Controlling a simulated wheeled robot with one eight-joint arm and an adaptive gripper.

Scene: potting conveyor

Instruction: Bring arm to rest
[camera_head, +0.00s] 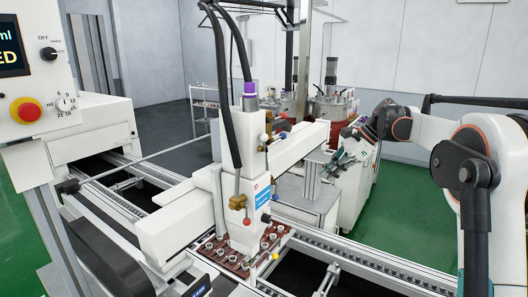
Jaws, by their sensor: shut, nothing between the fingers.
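My arm (490,165) reaches in from the right side, white with dark joints and orange rings. Its forearm extends left toward the middle of the picture. My gripper (338,163) hangs at the arm's end, small and dark with teal parts. It is shut and empty, in the air right of the dispensing machine (255,185). The gripper appears apart from the machine and the conveyor.
A conveyor (365,262) with metal rails runs across the front. A brown tray (222,262) with several round parts sits under the dispensing head. A control panel with a red button (26,110) stands at left. Tanks and a cabinet are behind the gripper. Green floor shows between.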

